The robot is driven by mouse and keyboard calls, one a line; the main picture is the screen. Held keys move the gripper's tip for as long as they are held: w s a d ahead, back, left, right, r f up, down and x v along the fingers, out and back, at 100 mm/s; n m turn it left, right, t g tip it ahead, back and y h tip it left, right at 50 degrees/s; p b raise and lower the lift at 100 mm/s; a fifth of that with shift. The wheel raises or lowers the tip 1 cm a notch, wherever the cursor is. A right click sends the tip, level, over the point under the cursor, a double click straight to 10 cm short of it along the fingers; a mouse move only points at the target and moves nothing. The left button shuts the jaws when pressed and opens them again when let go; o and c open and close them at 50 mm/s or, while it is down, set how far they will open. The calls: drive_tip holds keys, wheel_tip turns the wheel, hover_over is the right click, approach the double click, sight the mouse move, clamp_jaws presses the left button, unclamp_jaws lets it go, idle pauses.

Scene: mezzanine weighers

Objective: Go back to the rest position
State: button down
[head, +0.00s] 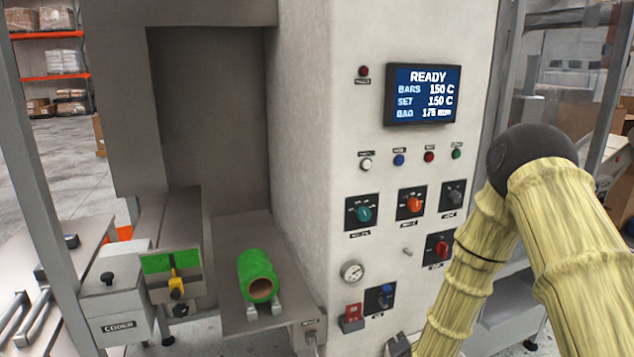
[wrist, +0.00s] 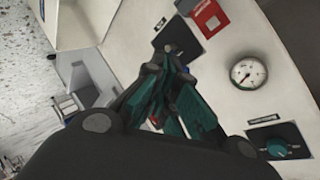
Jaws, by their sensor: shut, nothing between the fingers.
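My gripper (wrist: 172,100) shows in the wrist view with its dark, teal-padded fingers shut together and nothing between them. It is close in front of the white machine panel, beside a round gauge (wrist: 249,72) and a red box (wrist: 210,18). I cannot tell whether the fingertips touch the panel. In the head view my yellow-sleeved arm comes down at the right, and most of the gripper is out of frame at the bottom edge.
The white machine (head: 310,120) has a lit "READY" display (head: 424,94) and several knobs, lamps and switches. A green roll (head: 257,275) lies on a metal shelf (head: 228,300) left of it. A coder unit (head: 118,318) and grey post (head: 40,190) stand farther left.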

drive_tip(key=s+f+n+g, duration=0.3)
drive_tip(key=s+f+g, duration=0.1)
drive_tip(key=s+f, duration=0.7)
drive_tip(key=s+f+n+g, duration=0.2)
drive_tip(key=s+f+g, duration=0.1)
drive_tip(key=s, duration=0.8)
drive_tip(key=s+f+n+g, duration=0.2)
drive_tip(key=s+f+n, duration=0.1)
drive_tip(key=s, duration=0.8)
drive_tip(key=s+f+n+g, duration=0.3)
drive_tip(key=s, duration=0.9)
drive_tip(key=shift+d+g+y, duration=0.25)
drive_tip(key=shift+g+y, duration=0.05)
drive_tip(key=shift+y, duration=0.1)
drive_tip(key=shift+w, duration=0.1)
